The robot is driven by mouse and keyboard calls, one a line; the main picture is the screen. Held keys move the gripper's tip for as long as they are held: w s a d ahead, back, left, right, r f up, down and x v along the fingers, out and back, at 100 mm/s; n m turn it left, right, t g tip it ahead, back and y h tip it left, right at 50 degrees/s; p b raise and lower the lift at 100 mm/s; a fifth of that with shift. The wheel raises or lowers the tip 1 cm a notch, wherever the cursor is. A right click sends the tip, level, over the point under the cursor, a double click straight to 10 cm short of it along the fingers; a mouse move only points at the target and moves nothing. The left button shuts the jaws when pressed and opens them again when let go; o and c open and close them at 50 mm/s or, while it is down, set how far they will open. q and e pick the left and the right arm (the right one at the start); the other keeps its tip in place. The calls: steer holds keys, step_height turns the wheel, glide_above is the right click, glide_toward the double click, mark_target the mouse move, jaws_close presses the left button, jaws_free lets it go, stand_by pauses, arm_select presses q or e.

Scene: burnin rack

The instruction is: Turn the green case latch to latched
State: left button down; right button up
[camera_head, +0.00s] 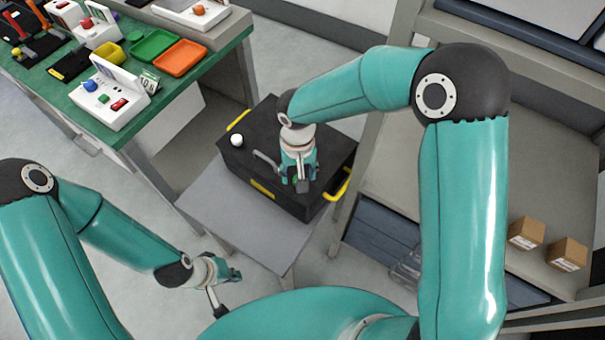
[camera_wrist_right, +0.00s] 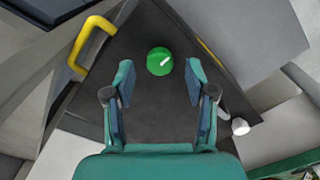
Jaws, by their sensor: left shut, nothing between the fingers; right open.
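The green case latch (camera_wrist_right: 160,61) is a round green knob with a white pointer mark, on top of the black case (camera_head: 248,155). In the right wrist view its mark points to the upper right. My right gripper (camera_wrist_right: 160,78) is open, with its fingertips to either side of the line to the latch and the latch just beyond them; I see no contact. In the head view my right gripper (camera_head: 300,183) is above the case lid and mostly hides the latch. My left gripper (camera_head: 222,288) is shut and empty, low at the near side, away from the case.
The case has yellow handles (camera_wrist_right: 91,45), a white knob (camera_head: 237,140) and a grey lever (camera_head: 265,160). It stands on a grey table (camera_head: 225,215). A green-topped bench (camera_head: 140,125) with devices and trays is at the left. A shelf with small boxes (camera_head: 526,233) is at the right.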

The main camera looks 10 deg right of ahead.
steer(key=shift+f, duration=0.95)
